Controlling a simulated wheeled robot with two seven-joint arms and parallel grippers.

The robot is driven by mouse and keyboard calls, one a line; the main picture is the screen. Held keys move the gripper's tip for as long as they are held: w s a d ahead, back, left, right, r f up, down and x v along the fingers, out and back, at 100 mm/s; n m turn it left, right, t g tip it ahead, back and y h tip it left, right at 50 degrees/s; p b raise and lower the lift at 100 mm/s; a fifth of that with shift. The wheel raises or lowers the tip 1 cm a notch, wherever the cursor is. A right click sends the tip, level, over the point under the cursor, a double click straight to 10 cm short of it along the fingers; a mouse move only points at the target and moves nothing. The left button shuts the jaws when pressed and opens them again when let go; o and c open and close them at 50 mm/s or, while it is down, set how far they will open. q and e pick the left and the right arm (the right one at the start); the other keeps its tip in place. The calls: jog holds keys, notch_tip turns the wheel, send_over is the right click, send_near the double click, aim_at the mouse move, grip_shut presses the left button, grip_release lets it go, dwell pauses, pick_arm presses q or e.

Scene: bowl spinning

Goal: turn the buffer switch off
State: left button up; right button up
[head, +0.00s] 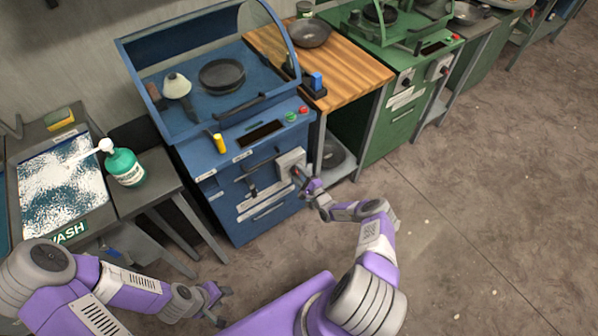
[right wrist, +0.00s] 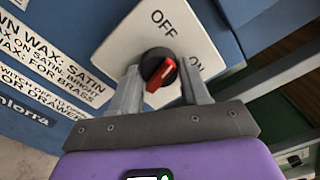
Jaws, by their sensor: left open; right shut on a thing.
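The buffer switch is a black rotary knob with a red pointer (right wrist: 160,72) on a white plate (right wrist: 172,40) marked OFF and ON. The plate also shows in the head view (head: 291,160), on the front of the blue buffing cabinet (head: 262,187). My right gripper (head: 302,178) is at the plate. In the right wrist view its two fingers (right wrist: 161,88) are on either side of the knob, shut on it. The red pointer lies slanted, and I cannot tell which mark it indicates. My left gripper (head: 216,304) is open and empty, low above the floor, far from the switch.
The blue cabinet carries a hooded tray with a dark bowl (head: 222,74). A yellow cylinder (head: 219,143) stands at its front edge. A side table with a green bottle (head: 125,167) is at the left. A wooden-topped bench (head: 345,70) is at the right. The floor in front is open.

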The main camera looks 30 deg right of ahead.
jog(key=shift+n+p, duration=1.2)
jog(key=shift+n, duration=2)
jog(key=o, duration=1)
jog(key=shift+o, duration=0.2)
jog(key=shift+s, duration=0.15)
jog(key=s+p, duration=0.2)
jog(key=s, duration=0.5)
jog(key=shift+s+d+p, duration=0.2)
jog(key=shift+d+p, duration=0.15)
jog(key=shift+p, duration=0.05)
